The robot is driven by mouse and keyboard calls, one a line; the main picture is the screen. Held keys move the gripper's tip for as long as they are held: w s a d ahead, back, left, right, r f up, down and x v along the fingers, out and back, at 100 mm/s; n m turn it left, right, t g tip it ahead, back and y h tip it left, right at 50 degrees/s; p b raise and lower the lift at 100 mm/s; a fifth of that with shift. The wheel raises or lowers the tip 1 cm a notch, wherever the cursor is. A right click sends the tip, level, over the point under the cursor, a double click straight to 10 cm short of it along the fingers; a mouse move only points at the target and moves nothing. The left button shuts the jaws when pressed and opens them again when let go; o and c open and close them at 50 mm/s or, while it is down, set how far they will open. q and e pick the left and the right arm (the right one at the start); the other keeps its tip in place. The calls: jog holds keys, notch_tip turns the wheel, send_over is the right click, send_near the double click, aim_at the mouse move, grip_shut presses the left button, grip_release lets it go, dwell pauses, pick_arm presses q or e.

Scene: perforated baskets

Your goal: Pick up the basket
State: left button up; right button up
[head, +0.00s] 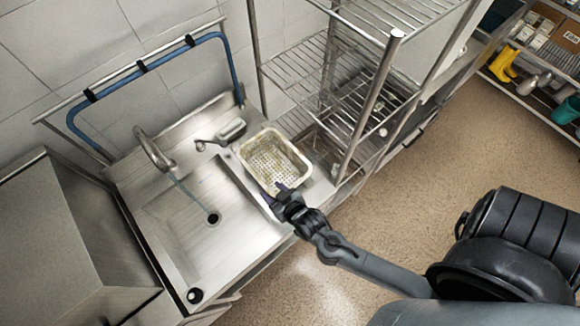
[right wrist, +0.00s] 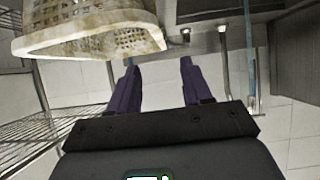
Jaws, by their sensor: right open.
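A cream perforated basket (head: 273,158) with brownish stains stands on the metal counter to the right of the sink in the head view. In the right wrist view the basket (right wrist: 95,40) fills the upper left, with its rim facing me. My right gripper (head: 280,188) is at the near edge of the basket, close to its rim. In the right wrist view the right gripper (right wrist: 158,75) is open, with nothing between its two purple fingers. The basket lies just beyond and left of the fingers. My left gripper is not in view.
A steel sink with a faucet (head: 153,150) and a drain (head: 212,218) lies left of the basket. A wire shelf rack (head: 372,90) stands close on the right. A blue hose (head: 150,68) runs along the wall. Open floor (head: 440,150) lies right of the counter.

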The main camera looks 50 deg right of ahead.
aim_at(258, 178)
jog(key=x, duration=0.3)
jog(key=b+x, duration=0.1)
jog(key=x, duration=0.1)
jog(key=shift+w+a+f, duration=0.25)
jog(key=shift+w+f, duration=0.05)
jog(key=shift+d+x, duration=0.15)
jog(key=shift+x, duration=1.45)
jog(key=shift+d+x, duration=0.2)
jog(key=shift+x, duration=1.35)
jog(key=shift+r, duration=0.1)
grip_shut()
